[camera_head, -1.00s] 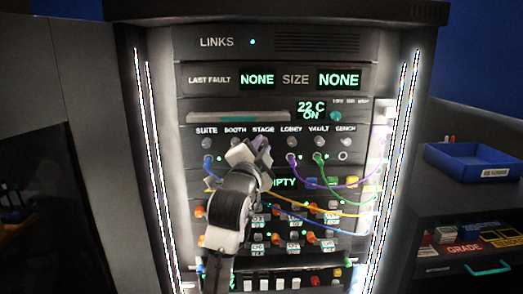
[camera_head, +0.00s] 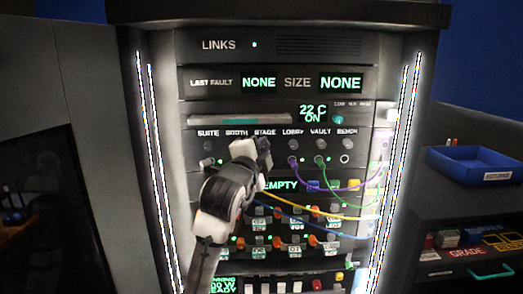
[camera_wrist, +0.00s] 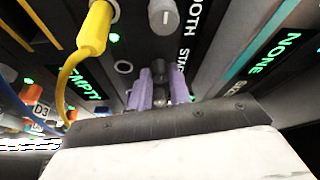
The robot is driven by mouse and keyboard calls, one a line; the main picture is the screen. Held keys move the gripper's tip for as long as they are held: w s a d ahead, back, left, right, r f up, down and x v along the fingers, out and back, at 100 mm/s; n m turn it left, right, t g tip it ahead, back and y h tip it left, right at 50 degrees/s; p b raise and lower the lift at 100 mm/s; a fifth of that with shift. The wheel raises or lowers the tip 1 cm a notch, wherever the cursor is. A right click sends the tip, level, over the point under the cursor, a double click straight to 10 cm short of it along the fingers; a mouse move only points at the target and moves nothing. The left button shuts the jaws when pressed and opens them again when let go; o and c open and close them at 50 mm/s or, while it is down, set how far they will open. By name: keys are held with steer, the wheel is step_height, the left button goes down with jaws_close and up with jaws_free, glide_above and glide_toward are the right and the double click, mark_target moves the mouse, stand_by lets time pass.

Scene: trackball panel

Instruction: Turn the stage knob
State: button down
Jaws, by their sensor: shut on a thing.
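The stage knob (camera_wrist: 159,70) is a small dark knob in the wrist view, between the two purple fingertips of my gripper (camera_wrist: 161,91). My gripper is shut on it, with one finger on each side. Part of the STAGE label (camera_wrist: 181,68) shows beside it. In the head view my gripper (camera_head: 262,153) is against the knob row just below the STAGE label (camera_head: 265,133) and hides the knob there. Which way the knob points cannot be read.
The grey booth knob (camera_wrist: 163,16) and a yellow cable plug (camera_wrist: 92,28) are close to my gripper. Purple (camera_head: 340,188) and green (camera_head: 345,200) cables hang at the right. The EMPTY display (camera_head: 281,186) is below, and toggle switches sit lower.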

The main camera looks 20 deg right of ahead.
steer(key=c, duration=1.3)
jaws_free()
steer(key=b+v, duration=0.3)
steer(key=v, duration=1)
steer(key=shift+s+a+b, duration=0.25)
steer(key=shift+s+b, duration=0.05)
steer(key=shift+s, duration=0.05)
steer(key=shift+f, duration=0.1)
